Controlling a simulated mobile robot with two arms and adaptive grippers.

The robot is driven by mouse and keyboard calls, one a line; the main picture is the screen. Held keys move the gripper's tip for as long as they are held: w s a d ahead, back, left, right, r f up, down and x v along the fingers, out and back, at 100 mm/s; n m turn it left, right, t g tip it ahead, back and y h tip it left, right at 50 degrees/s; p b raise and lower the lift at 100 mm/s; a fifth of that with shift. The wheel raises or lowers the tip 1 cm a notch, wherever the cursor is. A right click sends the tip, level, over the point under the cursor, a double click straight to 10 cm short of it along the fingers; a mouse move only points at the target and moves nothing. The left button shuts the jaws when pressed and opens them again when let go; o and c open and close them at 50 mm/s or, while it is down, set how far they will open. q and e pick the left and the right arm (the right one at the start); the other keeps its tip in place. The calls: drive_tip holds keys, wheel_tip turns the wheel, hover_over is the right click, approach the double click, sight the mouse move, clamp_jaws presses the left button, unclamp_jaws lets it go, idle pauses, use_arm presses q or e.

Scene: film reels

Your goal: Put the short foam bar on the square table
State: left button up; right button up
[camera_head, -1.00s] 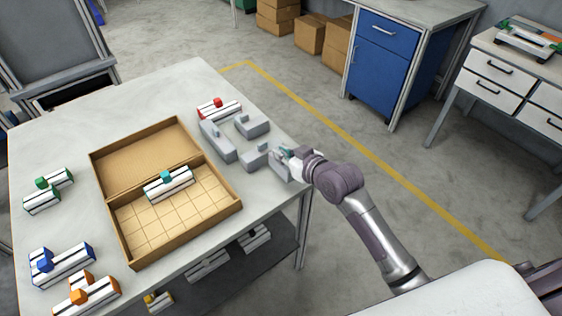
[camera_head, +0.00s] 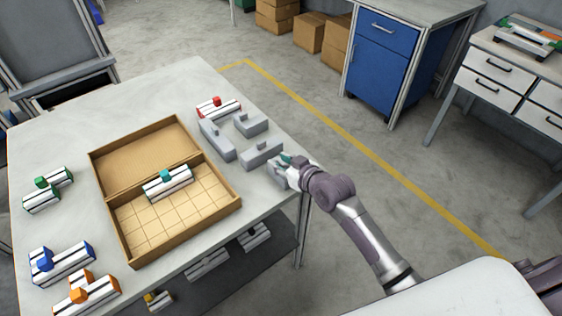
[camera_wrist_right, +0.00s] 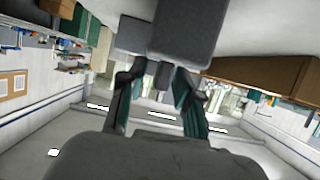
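Several grey foam bars with small top knobs are at the right side of the near table (camera_head: 150,90): a long one (camera_head: 217,140), one behind (camera_head: 250,125), one in front (camera_head: 263,152). Another short grey foam bar (camera_head: 277,175) is at my right gripper (camera_head: 284,163), by the table's right edge. In the right wrist view a large grey block (camera_wrist_right: 190,35) fills the top centre, and a small knob (camera_wrist_right: 162,75) lies between my spread fingers, with a gap at the left. I cannot tell which table is the square one. My left gripper is out of view.
An open cardboard box (camera_head: 128,250) holds a white block with a teal knob (camera_head: 168,183). Red, green, blue and orange-marked blocks lie around it. A blue cabinet (camera_head: 380,60) and a white drawer unit (camera_head: 490,85) stand across the clear floor at right.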

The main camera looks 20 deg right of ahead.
drive_tip(key=shift+r, duration=0.25)
drive_tip(key=v, duration=1.2)
drive_tip(key=shift+f, duration=0.1)
drive_tip(key=s+d+f+m+g+h, duration=0.15)
drive_tip(key=s+f, duration=0.25)
drive_tip(key=f, duration=0.7)
drive_tip(key=s+d+f+g+h, duration=0.1)
drive_tip(key=s+d+f+g, duration=0.15)
drive_tip(key=f, duration=0.95)
drive_tip(key=s+d+f+m+g+h, duration=0.15)
drive_tip(key=s+f, duration=0.35)
drive_tip(key=f, duration=0.6)
drive_tip(key=s+a+f+g, duration=0.1)
drive_tip(key=s+f+g, duration=0.1)
drive_tip(key=s+f, duration=0.3)
drive_tip(key=s+f+n+g, duration=0.1)
drive_tip(key=s+f, duration=0.5)
drive_tip(key=s, duration=0.8)
drive_tip(key=s+a+f+g, duration=0.1)
drive_tip(key=s+f+g, duration=0.2)
drive_tip(key=s, duration=0.6)
wheel_tip(320, 180, down, 3)
drive_tip(key=shift+s+a+r+h, duration=0.15)
drive_tip(key=shift+s+a+h, duration=0.15)
drive_tip(key=shift+s+a, duration=0.1)
